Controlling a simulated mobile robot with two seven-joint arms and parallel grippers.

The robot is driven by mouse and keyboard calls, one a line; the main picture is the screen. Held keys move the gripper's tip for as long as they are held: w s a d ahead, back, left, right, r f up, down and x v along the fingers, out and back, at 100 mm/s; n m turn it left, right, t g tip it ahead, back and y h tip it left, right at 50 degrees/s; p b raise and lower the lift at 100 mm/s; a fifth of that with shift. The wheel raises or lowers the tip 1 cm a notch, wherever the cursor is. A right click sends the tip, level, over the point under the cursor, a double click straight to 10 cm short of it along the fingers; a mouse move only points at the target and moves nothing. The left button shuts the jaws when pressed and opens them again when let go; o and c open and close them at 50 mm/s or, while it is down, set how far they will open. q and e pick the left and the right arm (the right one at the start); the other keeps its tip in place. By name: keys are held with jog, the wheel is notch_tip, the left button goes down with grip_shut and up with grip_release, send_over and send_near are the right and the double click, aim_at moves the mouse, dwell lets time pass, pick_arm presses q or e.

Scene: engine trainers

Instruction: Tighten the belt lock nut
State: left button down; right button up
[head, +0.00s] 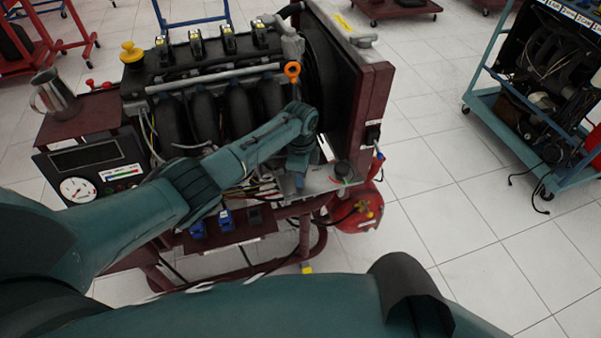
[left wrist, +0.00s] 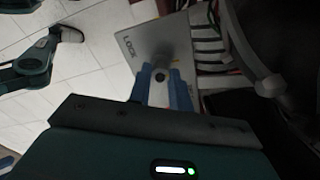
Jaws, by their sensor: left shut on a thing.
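The engine trainer (head: 215,100) stands in front of me with a grey metal plate (head: 322,182) at its near right corner. In the left wrist view this plate (left wrist: 135,42) carries the letters "LOCK". A dark round knob-like piece, seemingly the belt lock nut (left wrist: 165,56), stands on it at the fingers. My left gripper (head: 296,182) reaches down to the plate. In the left wrist view its blue fingers (left wrist: 160,90) are shut on the nut, though the contact is dark and partly hidden. My right gripper is not identifiable in view.
A dark red radiator frame (head: 372,100) rises behind the plate. A black knob (head: 343,170) sits at the plate's right. Hoses and wires run close by. A red tank (head: 358,212) is below right. A blue cart (head: 540,110) stands far right, with free floor between.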

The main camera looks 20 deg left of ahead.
dwell(0.3)
pick_arm(q)
jog(key=c, duration=1.3)
grip_release()
notch_tip(320, 180, up, 13)
jog(key=shift+r+p, duration=0.15)
jog(key=shift+p, duration=0.6)
